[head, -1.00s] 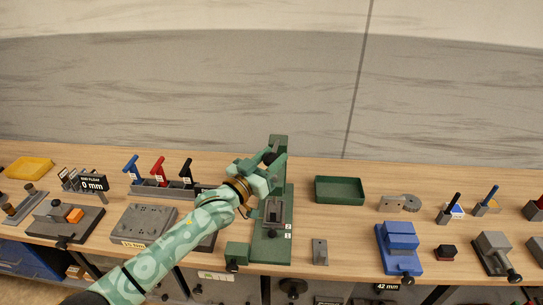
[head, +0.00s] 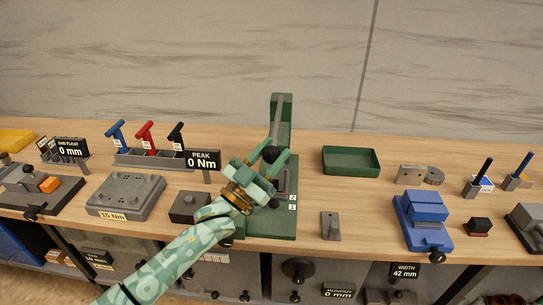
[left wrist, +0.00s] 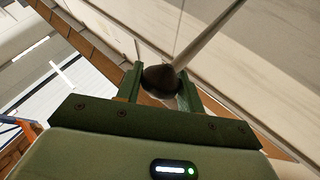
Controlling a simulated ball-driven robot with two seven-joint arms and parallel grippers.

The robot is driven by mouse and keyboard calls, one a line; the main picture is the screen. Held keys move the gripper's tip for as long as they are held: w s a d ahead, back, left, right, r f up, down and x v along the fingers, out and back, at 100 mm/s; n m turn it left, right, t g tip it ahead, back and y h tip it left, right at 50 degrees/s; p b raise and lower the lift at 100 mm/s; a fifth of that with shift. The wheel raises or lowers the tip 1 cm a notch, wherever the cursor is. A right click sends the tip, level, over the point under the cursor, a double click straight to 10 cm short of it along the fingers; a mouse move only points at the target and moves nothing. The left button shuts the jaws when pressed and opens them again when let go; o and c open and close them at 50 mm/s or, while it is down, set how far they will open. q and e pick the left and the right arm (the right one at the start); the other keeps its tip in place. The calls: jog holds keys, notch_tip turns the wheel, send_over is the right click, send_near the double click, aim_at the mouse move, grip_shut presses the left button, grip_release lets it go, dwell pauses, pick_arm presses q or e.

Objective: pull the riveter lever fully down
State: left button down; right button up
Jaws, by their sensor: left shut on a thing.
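The green riveter (head: 283,101) stands upright on the bench in the middle of the head view. Its grey lever rod (head: 277,122) runs from near the top of the frame down to a black knob (head: 270,154). My left gripper (head: 268,164) is shut on this knob, in front of the riveter's column and above its base. In the left wrist view the dark knob (left wrist: 161,77) sits between the two green fingers, and the rod (left wrist: 208,37) slants up to the right. The gripper hides part of the riveter's middle. My right gripper is not in view.
A green tray (head: 351,171) and a small grey block (head: 330,227) lie to the right of the riveter. A blue vise (head: 423,220) is farther right. A dark block (head: 190,206) and a "PEAK 0 Nm" sign (head: 202,160) stand close by on the left.

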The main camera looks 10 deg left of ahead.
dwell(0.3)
pick_arm(q)
jog(key=c, duration=0.9)
grip_release()
jog(key=shift+w, duration=0.15)
jog(key=v, duration=1.6)
jog(key=shift+f+b, duration=0.15)
jog(key=shift+b, duration=0.25)
